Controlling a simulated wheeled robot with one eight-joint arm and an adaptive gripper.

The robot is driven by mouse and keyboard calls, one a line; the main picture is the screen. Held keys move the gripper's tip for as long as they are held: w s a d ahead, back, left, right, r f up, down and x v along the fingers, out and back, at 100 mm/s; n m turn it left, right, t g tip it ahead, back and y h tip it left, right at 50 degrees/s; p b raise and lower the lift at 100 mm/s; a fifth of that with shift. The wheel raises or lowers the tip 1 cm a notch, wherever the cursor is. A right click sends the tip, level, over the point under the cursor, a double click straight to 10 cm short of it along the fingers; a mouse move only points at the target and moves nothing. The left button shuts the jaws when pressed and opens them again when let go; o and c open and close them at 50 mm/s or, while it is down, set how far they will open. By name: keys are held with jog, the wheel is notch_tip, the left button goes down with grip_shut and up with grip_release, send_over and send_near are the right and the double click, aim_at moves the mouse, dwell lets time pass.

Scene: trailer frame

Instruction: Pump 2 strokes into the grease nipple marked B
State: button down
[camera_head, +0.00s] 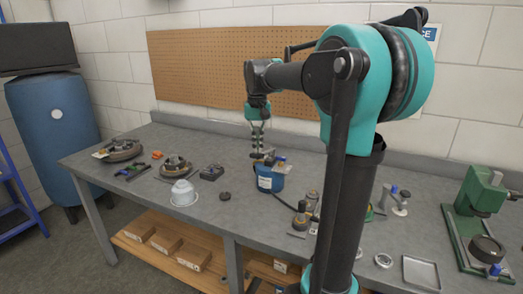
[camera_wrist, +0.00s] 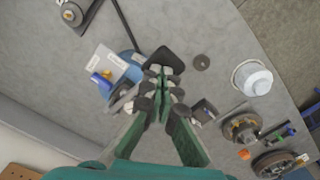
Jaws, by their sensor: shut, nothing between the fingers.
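A blue pump canister (camera_head: 268,183) with a white label stands on the grey bench. It also shows partly in the wrist view (camera_wrist: 105,92). A black hose (camera_head: 285,196) runs from it toward a dark fitting (camera_head: 300,218) with a brass-coloured part. My gripper (camera_head: 259,150) points down just above the canister's top. In the wrist view its fingers (camera_wrist: 162,78) are together and empty, over a black pad (camera_wrist: 166,60) that looks like part of the pump. I cannot tell whether they touch it. No letter B or marked nipple is readable.
A white pot (camera_head: 184,193), a black disc (camera_head: 225,196) and hub-like parts (camera_head: 124,150) lie left on the bench. A green press (camera_head: 474,215) and a metal tray (camera_head: 420,272) stand right. A pegboard wall (camera_head: 210,75) is behind. The front middle is fairly clear.

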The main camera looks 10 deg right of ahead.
aim_at(257, 158)
jog(key=shift+s+a+f, duration=0.15)
jog(key=shift+s+f, duration=0.05)
jog(key=shift+f, duration=0.65)
jog(key=shift+s+a+f, duration=0.1)
jog(key=shift+s+f, duration=0.05)
jog(key=shift+f, duration=1.05)
jog(key=shift+f, duration=1)
jog(key=shift+w+d+r, duration=0.1)
jog(key=shift+w+r, duration=0.05)
jog(key=shift+r, duration=1.85)
jog(key=shift+w+d+r, duration=0.1)
jog(key=shift+r, duration=1.9)
jog(key=shift+w+d+r, duration=0.1)
jog(key=shift+w+r, duration=0.05)
jog(key=shift+r, duration=1.85)
